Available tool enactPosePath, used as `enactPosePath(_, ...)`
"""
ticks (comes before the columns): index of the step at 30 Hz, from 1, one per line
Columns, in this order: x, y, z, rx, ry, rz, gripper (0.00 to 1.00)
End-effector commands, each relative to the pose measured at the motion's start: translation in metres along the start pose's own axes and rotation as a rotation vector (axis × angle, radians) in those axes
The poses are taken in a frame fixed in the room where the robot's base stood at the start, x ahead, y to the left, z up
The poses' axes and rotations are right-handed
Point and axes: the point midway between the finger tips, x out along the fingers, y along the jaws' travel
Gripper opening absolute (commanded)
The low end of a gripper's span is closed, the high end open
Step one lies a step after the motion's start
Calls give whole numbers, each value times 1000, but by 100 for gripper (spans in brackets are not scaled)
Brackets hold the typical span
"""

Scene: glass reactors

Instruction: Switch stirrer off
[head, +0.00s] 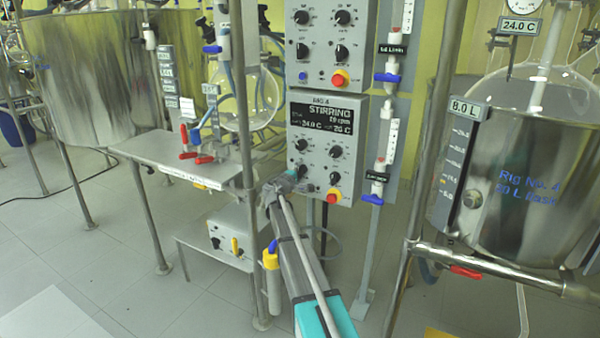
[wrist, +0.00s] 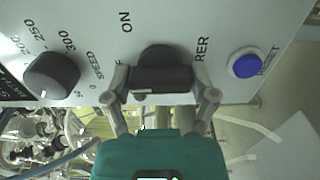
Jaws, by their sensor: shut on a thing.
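The grey lower control box (head: 325,145) has a lit display (head: 327,117) that reads "STIRRING" with a small rpm figure. In the wrist view, the black stirrer knob (wrist: 160,56) sits between the printed "ON" and a partly covered label ending in "F". Its bar lies roughly level across that picture. My gripper (wrist: 163,88) is shut on this knob, one finger on each side. In the head view my gripper (head: 284,184) is at the box's lower left corner and hides the knob there.
In the wrist view, the speed knob (wrist: 52,76) is left of my gripper and a blue reset button (wrist: 245,64) is right. A red-yellow button (head: 333,195) is low on the box. A rig post (head: 246,130) stands close left; a steel vessel (head: 520,190) stands right.

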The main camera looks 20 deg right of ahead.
Motion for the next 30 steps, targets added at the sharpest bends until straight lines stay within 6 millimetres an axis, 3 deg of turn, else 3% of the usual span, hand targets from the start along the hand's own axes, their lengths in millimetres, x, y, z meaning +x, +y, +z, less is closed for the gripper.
enactPosePath(9,2,1,-2,-6,3,2,27)
enactPosePath(10,2,1,-2,-6,3,2,78)
enactPosePath(14,1,0,-2,-4,3,2,100)
enactPosePath(30,-4,0,-1,-2,2,1,100)
